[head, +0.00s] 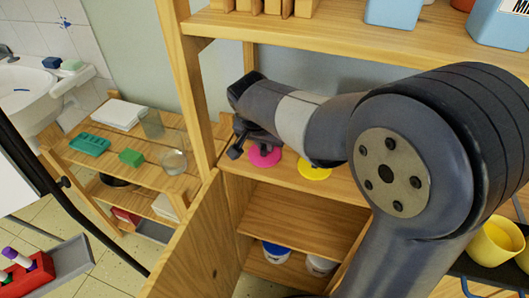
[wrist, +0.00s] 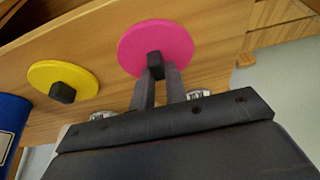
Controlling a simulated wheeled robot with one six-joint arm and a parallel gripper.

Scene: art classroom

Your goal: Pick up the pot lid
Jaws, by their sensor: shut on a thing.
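A round pink lid (head: 264,156) with a dark knob is at the wooden shelf, and it also shows in the wrist view (wrist: 150,35). My gripper (wrist: 155,72) is shut on the pink lid's knob; in the head view my gripper (head: 240,147) is partly hidden by its own wrist. I cannot tell whether the lid touches the shelf or is just clear of it. A round yellow lid (head: 314,173) with a dark knob lies to its right, partly hidden by my arm; it shows at left in the wrist view (wrist: 42,76).
An upper shelf (head: 330,32) with blue containers (head: 394,12) is above my arm. An open cabinet door (head: 192,250) and tubs (head: 276,251) are below. A low rack (head: 110,160) stands left. Yellow cups (head: 494,244) stand right. A blue container (wrist: 10,125) is at the wrist view's left.

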